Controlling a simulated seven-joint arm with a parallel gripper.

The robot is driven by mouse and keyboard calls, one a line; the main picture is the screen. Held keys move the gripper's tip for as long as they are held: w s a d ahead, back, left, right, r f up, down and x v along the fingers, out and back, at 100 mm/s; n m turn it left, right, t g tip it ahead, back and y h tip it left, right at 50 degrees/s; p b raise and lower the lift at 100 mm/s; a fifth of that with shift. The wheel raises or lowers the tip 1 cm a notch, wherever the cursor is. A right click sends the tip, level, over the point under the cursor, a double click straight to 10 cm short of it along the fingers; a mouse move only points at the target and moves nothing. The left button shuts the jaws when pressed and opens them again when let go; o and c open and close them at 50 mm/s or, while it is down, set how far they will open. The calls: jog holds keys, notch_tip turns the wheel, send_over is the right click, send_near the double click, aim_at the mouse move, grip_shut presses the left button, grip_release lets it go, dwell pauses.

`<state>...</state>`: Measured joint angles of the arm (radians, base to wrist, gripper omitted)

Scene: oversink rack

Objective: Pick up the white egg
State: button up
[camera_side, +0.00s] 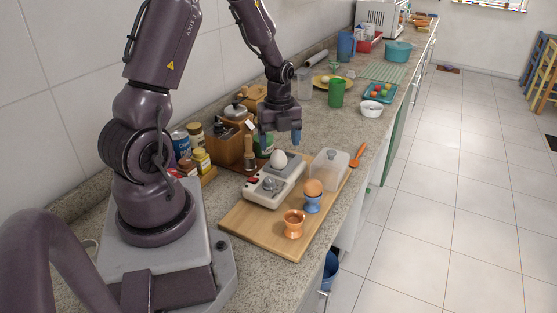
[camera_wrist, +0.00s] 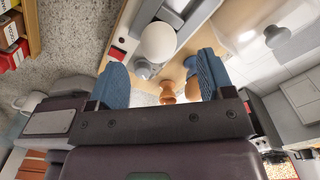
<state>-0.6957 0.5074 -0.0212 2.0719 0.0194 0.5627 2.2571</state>
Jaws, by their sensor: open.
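The white egg (camera_side: 278,159) rests on the grey top of a small white appliance (camera_side: 262,198), which stands on a wooden board. My gripper (camera_side: 281,142) is above the egg, pointing down, with its blue fingers apart and nothing between them. In the wrist view the egg (camera_wrist: 158,41) shows beyond the fingertips, roughly centred between the two blue fingers of my gripper (camera_wrist: 161,66). The egg appears apart from both fingers.
On the wooden board (camera_side: 250,222) stand a brown egg (camera_side: 314,187) in a blue egg cup (camera_side: 312,205), an orange egg cup (camera_side: 293,226) and a clear lid (camera_side: 328,168). An orange spatula (camera_side: 357,156) lies at right. Jars (camera_side: 200,158) and a wooden block (camera_side: 228,146) stand near the wall.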

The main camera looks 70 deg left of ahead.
aim_at(279, 157)
jog(key=shift+s+f, duration=0.15)
jog(key=shift+f, duration=2.6)
jog(key=c, duration=1)
jog(key=shift+r, duration=0.1)
